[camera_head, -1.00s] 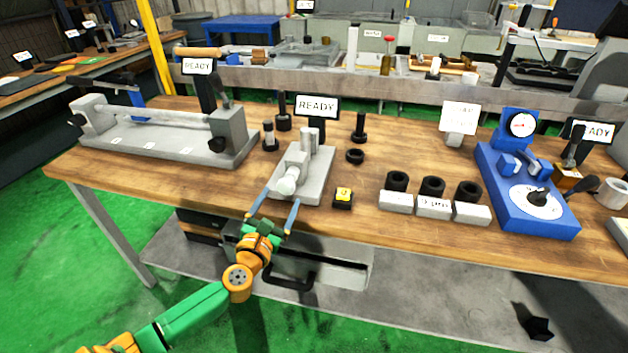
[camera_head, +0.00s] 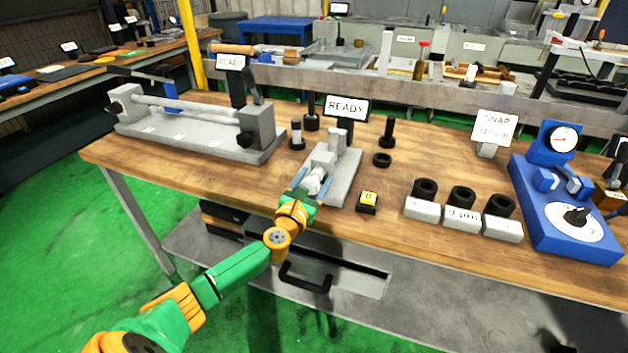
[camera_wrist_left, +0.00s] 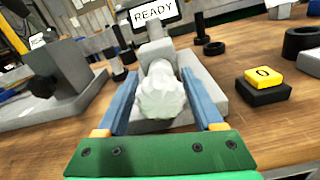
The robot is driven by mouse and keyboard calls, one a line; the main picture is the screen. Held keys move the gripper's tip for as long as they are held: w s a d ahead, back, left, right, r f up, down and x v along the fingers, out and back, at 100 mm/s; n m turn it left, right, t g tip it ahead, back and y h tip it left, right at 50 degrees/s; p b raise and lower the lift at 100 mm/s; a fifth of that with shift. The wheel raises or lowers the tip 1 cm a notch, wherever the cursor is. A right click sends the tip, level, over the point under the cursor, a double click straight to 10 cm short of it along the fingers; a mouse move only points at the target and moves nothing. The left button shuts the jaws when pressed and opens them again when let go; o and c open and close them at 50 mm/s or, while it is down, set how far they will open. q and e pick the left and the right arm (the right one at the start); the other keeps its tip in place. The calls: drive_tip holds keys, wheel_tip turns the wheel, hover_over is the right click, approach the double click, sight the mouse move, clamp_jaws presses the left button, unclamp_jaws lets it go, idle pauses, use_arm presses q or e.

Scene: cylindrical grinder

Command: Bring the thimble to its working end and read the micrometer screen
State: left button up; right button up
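The micrometer (camera_head: 328,168) is a grey device on a grey base plate near the front of the wooden table. Its pale ribbed thimble (camera_wrist_left: 161,97) faces me in the left wrist view. My left gripper (camera_head: 311,182) has its two blue fingers spread on either side of the thimble. In the wrist view a gap shows between the thimble and each finger. The micrometer screen (camera_head: 346,109) stands behind it and reads "READY"; it also shows in the wrist view (camera_wrist_left: 154,13). My right gripper is out of view.
A yellow-topped button block (camera_head: 368,199) sits right of the micrometer. Black rings on grey blocks (camera_head: 461,216) and a blue gauge stand (camera_head: 567,220) are further right. A long bench fixture (camera_head: 195,137) stands left. Black posts (camera_head: 388,132) stand behind.

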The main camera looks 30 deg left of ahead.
use_arm(q)
clamp_jaws()
